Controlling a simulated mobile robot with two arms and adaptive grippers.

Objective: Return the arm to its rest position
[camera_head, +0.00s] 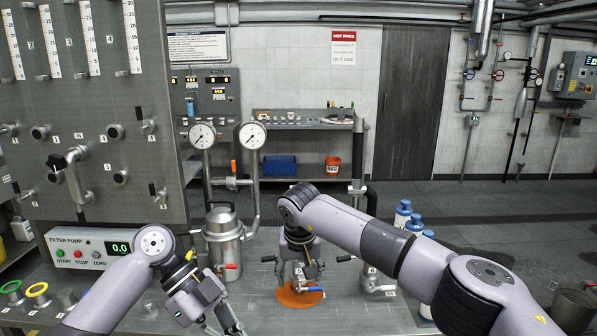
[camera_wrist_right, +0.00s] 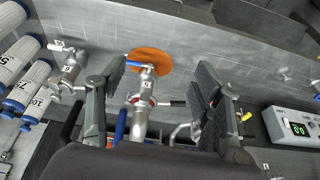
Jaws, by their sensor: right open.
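My right gripper (camera_head: 302,268) is open above the front bench in the head view. Its arm comes in from the right and bends down at the wrist. In the right wrist view its two pads (camera_wrist_right: 162,78) stand wide apart, with a steel valve (camera_wrist_right: 143,85) with a blue handle visible between them. I cannot tell whether they touch it. My left gripper (camera_head: 215,308) is low at the left, partly cut off by the bottom edge. Its finger opening is unclear.
An orange disc (camera_head: 299,296) lies under the right gripper. A steel jacketed vessel (camera_head: 223,240) with two gauges stands between the arms. The filter pump box (camera_head: 90,247) is at left. Blue-capped bottles (camera_head: 403,213) stand behind the right arm. Another valve (camera_head: 372,281) stands right of the gripper.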

